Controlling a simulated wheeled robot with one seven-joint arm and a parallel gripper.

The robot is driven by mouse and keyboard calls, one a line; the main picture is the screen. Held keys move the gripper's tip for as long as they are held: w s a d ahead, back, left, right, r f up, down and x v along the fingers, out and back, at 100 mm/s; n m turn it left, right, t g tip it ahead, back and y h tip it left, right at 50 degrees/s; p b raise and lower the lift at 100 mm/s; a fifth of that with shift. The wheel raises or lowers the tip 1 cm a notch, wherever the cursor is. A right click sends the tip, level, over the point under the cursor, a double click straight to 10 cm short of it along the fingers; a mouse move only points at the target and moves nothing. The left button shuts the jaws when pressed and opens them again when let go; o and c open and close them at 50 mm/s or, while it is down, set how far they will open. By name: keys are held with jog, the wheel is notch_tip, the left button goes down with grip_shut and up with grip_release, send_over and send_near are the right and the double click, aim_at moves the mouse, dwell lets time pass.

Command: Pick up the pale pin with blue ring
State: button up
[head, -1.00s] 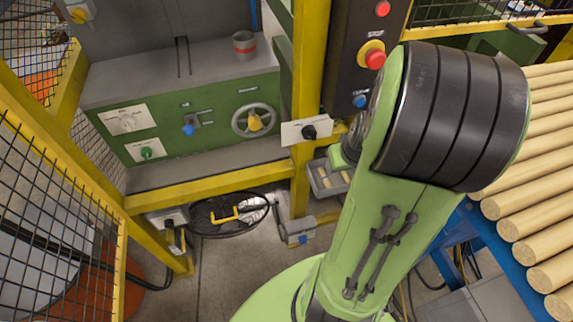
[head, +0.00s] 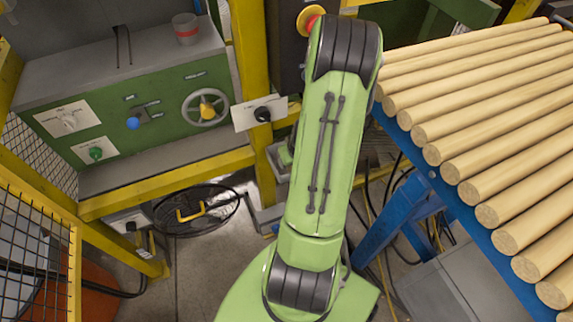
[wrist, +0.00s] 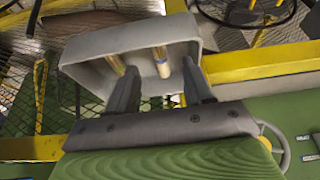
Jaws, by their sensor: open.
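The pale pin with blue ring (wrist: 162,62) appears to be the right-hand of two pins in a grey bin (wrist: 85,75) in the wrist view. A narrow bluish band shows on it, though small and blurred. My gripper (wrist: 160,68) is open, its two dark fingers reaching toward the bin's opening, with this pin seen between their tips. I cannot tell how far the pin lies beyond them. Another yellowish pin (wrist: 116,66) is close to the left fingertip. In the head view the bin (head: 279,160) is mostly hidden by my arm, and my gripper does not show.
A yellow post (head: 250,80) and yellow rail (head: 165,182) stand beside the bin. A white plate with a black knob (head: 262,114) juts out near it. A blue-framed rack of wooden rods (head: 490,140) fills the right. A cable coil (head: 195,212) lies on the floor.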

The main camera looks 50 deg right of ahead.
jog(key=b+x, duration=0.1)
jog(key=x, duration=0.4)
jog(key=shift+f, duration=0.1)
grip_shut()
